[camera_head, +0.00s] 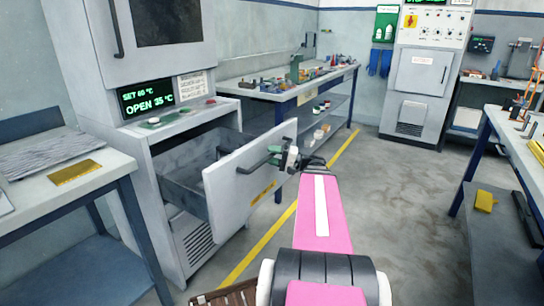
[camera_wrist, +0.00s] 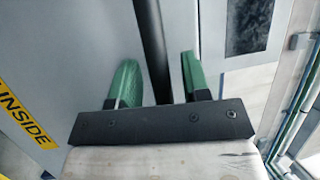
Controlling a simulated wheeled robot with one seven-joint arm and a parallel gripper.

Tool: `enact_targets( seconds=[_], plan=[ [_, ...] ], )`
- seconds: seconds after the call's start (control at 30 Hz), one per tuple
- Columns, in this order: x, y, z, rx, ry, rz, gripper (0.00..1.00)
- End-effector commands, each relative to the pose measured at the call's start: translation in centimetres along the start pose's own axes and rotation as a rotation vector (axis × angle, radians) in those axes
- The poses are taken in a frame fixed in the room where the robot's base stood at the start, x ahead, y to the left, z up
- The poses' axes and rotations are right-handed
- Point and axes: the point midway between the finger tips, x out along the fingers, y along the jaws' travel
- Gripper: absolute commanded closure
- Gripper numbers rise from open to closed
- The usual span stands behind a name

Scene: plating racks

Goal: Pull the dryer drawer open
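The dryer (camera_head: 160,95) stands at the left in the head view, and its display reads "OPEN 35 °C". Its grey drawer (camera_head: 237,185) is pulled well out, with the inside showing behind the front panel. A dark bar handle (camera_head: 250,168) is on the drawer front. My gripper (camera_head: 274,153) is at this handle, with my pink arm reaching from below. In the wrist view, the green fingertips of my gripper (camera_wrist: 160,80) stand apart on either side of the black handle bar (camera_wrist: 152,45). A gap shows between the bar and the right finger.
A table (camera_head: 75,170) with a grey mat and yellow plate is left of the dryer. A long bench (camera_head: 300,90) with small items runs behind. Another bench (camera_head: 515,140) is at the right. The grey floor (camera_head: 400,190) between them is clear.

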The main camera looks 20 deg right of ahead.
Motion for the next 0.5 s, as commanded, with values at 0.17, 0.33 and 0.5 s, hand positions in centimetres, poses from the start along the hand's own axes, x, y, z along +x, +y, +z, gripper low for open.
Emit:
enact_targets(
  seconds=[0.17, 0.33, 0.5],
  plan=[
    [0.0, 0.0, 0.0, 0.000, 0.000, -0.001, 0.57],
    [-0.8, 0.0, 0.0, 0.000, 0.001, -0.001, 0.57],
    [-3.1, 0.0, 0.0, 0.000, 0.002, -0.001, 0.57]
  ],
)
